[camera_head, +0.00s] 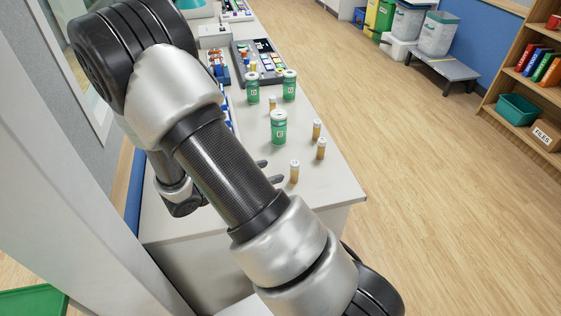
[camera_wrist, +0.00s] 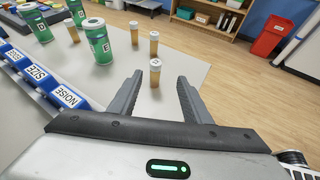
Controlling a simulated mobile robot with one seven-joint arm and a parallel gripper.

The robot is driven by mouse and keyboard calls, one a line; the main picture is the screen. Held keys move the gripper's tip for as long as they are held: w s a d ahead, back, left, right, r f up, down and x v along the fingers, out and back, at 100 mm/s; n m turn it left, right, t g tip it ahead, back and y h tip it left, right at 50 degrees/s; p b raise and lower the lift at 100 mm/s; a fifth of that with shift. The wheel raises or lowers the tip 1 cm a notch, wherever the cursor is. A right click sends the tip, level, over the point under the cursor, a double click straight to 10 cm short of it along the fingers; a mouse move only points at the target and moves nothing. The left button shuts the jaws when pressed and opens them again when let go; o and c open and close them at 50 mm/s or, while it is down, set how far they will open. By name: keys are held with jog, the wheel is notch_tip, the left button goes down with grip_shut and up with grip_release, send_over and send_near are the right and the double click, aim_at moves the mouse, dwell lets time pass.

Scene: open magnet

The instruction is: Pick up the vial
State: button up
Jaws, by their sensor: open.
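Several small amber vials with white caps stand upright on the white table. Another vial (camera_head: 272,104) is farther back. My arm hides part of the table in the head view.
Green bottles with white lids, the nearest one (camera_head: 279,128), stand left of the vials. A row of blue labelled bins (camera_wrist: 66,96) runs along the left side. A grey tray (camera_head: 262,70) of small items is farther back. Table around the near vial is clear.

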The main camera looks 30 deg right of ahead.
aim_at(291, 167)
jog(key=shift+n+t, duration=0.4)
jog(key=shift+n, duration=0.2)
jog(key=x, duration=0.4)
jog(key=f+x, duration=0.1)
jog(key=x, duration=0.3)
jog(key=b+x, duration=0.1)
jog(key=x, duration=0.3)
jog(key=shift+w+f, duration=0.25)
jog(key=shift+f, duration=0.2)
jog(key=shift+x, duration=2.65)
jog(key=shift+s, duration=0.15)
grip_shut()
